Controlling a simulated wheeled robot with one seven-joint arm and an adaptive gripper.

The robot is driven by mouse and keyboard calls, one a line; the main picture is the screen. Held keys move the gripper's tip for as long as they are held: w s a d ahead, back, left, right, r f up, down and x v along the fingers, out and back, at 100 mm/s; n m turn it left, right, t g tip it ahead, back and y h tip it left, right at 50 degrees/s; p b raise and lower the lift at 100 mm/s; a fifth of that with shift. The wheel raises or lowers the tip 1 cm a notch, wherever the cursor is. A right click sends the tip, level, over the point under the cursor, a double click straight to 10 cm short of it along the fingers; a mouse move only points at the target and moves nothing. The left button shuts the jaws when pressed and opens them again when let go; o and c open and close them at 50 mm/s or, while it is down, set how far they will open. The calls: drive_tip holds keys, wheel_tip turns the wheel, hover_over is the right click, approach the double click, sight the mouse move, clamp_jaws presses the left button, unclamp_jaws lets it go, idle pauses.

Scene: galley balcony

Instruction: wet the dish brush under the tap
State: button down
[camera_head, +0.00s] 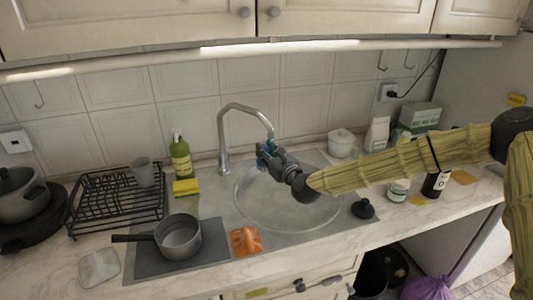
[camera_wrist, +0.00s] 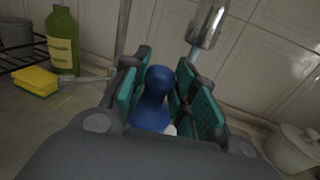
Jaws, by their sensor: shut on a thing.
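The dish brush shows in the wrist view as a rounded blue part (camera_wrist: 152,102) with a small white bit beside it. My gripper (camera_wrist: 165,95) is shut on it, with the teal pads on either side. The brush's far end is hidden. In the head view my gripper (camera_head: 264,150) is over the sink basin (camera_head: 300,212), just below the spout of the tap (camera_head: 223,135). The tap's metal spout end (camera_wrist: 208,22) shows beyond the jaws, slightly right of the brush.
Left of the basin are a green bottle (camera_head: 180,158), a yellow sponge (camera_head: 186,187), a black dish rack (camera_head: 112,200) and a saucepan (camera_head: 178,237). A black stopper (camera_head: 363,208) lies at the basin's right. A white lidded pot (camera_head: 341,142) stands behind.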

sight(263, 165)
idle(0.3)
drive_tip(key=shift+s+a+b, duration=0.2)
drive_tip(key=shift+s, duration=1.15)
drive_tip(key=shift+s+a+b, duration=0.15)
drive_tip(key=shift+s+b, duration=0.05)
drive_tip(key=shift+s, duration=1.1)
drive_tip(key=shift+s+a+b, duration=0.2)
drive_tip(key=shift+s, duration=1.15)
drive_tip(key=shift+r, duration=0.1)
drive_tip(key=s+r, duration=0.3)
drive_tip(key=s, duration=0.2)
drive_tip(key=shift+a+r+p, duration=0.3)
drive_tip(key=shift+r+p, duration=0.05)
drive_tip(key=shift+r, duration=0.05)
